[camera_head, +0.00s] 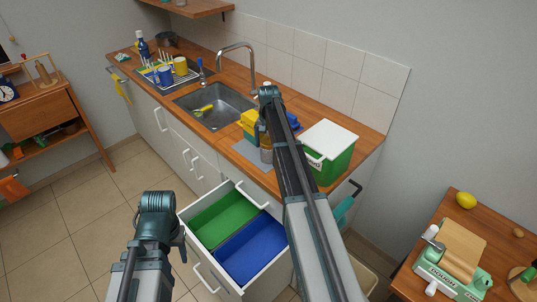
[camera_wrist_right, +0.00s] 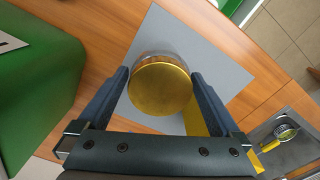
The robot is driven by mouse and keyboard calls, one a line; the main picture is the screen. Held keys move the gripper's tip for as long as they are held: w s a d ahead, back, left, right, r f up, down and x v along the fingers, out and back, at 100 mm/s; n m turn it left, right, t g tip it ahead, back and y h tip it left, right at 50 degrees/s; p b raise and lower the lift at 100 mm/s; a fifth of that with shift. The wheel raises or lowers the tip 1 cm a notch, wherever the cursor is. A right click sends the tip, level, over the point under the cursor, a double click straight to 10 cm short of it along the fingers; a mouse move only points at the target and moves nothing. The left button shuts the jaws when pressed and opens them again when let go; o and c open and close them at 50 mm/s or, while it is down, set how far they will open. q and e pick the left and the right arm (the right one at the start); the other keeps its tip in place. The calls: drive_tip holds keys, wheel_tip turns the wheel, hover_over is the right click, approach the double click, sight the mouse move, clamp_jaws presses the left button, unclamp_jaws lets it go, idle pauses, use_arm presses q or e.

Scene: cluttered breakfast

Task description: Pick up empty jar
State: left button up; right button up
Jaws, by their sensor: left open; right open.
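A jar with a round gold lid (camera_wrist_right: 160,88) stands on a grey mat (camera_wrist_right: 185,30), seen from above in the right wrist view. My right gripper (camera_wrist_right: 160,78) is open, with one finger on each side of the lid and small gaps between. In the head view the jar's clear lower part (camera_head: 266,155) shows beside my right arm, which hides much around it. Whether the jar is empty cannot be told. My left gripper (camera_head: 180,240) is open and empty, left of the open drawer.
A green box with a white lid (camera_head: 329,140) stands right of the jar, and yellow and blue things (camera_head: 249,120) lie behind it. The sink (camera_head: 213,104) is to the left. An open drawer (camera_head: 238,236) with green and blue trays juts out below the counter.

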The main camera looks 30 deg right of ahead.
sight(269, 150)
wheel_tip(269, 150, down, 3)
drive_tip(key=shift+f+b, duration=0.1)
drive_tip(key=shift+b, duration=1)
use_arm(q)
wheel_tip(269, 150, down, 3)
use_arm(e)
drive_tip(key=shift+c, duration=0.2)
drive_tip(key=c, duration=1.2)
use_arm(q)
drive_tip(key=shift+r, duration=0.15)
use_arm(e)
drive_tip(key=shift+r, duration=0.25)
drive_tip(key=shift+c, duration=0.2)
drive_tip(key=shift+r+p, duration=0.95)
drive_tip(key=shift+p, duration=0.2)
drive_tip(key=shift+r+p, duration=0.85)
drive_tip(key=shift+p, duration=0.05)
use_arm(q)
wheel_tip(269, 150, up, 5)
drive_tip(key=shift+f+p, duration=0.15)
drive_tip(key=shift+p, duration=0.4)
use_arm(e)
drive_tip(key=s+a, duration=0.3)
drive_tip(key=s, duration=0.4)
drive_tip(key=s+a+r, duration=0.1)
drive_tip(key=s+a, duration=0.3)
drive_tip(key=s, duration=0.3)
drive_tip(key=shift+s+a, duration=0.15)
drive_tip(key=shift+s, duration=0.05)
